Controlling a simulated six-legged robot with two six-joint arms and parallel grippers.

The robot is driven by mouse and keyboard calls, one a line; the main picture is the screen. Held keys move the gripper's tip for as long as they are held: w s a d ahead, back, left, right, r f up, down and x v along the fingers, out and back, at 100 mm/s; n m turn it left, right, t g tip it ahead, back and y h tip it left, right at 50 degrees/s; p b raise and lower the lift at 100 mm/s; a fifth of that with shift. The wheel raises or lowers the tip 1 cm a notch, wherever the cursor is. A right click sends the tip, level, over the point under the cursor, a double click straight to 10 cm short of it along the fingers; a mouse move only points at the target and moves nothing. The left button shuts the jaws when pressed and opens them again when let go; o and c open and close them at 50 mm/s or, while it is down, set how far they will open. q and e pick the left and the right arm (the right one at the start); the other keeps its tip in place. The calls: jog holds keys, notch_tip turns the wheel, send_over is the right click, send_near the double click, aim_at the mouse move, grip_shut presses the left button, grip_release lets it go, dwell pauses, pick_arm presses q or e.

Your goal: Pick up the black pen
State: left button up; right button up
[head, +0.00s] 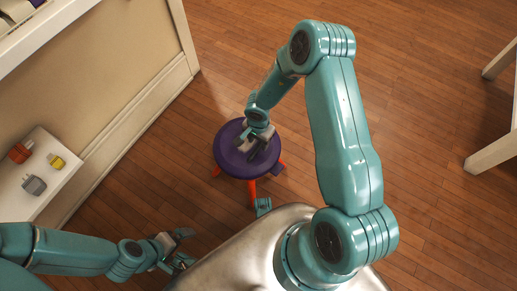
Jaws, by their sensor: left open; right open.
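I cannot make out a black pen in the head view. A round purple stool (232,158) with orange legs stands on the wooden floor near the middle. My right gripper (255,149) is open, pointing down over the stool's seat. Its dark fingers cover part of the seat, so a small dark thing there would be hard to tell apart. My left gripper (183,249) is open and empty low in the picture, left of my metal body and away from the stool.
A small white shelf (38,203) at the left holds an orange plug (21,151), a yellow plug (56,161) and a grey plug (34,185). A beige wall (122,75) runs along the left. White furniture legs (490,152) stand at the right. The wooden floor between is clear.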

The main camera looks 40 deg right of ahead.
notch_tip(320, 180, down, 3)
jog(key=shift+f+b, duration=0.1)
jog(key=shift+b, duration=0.55)
grip_shut()
jog(key=shift+r, duration=0.2)
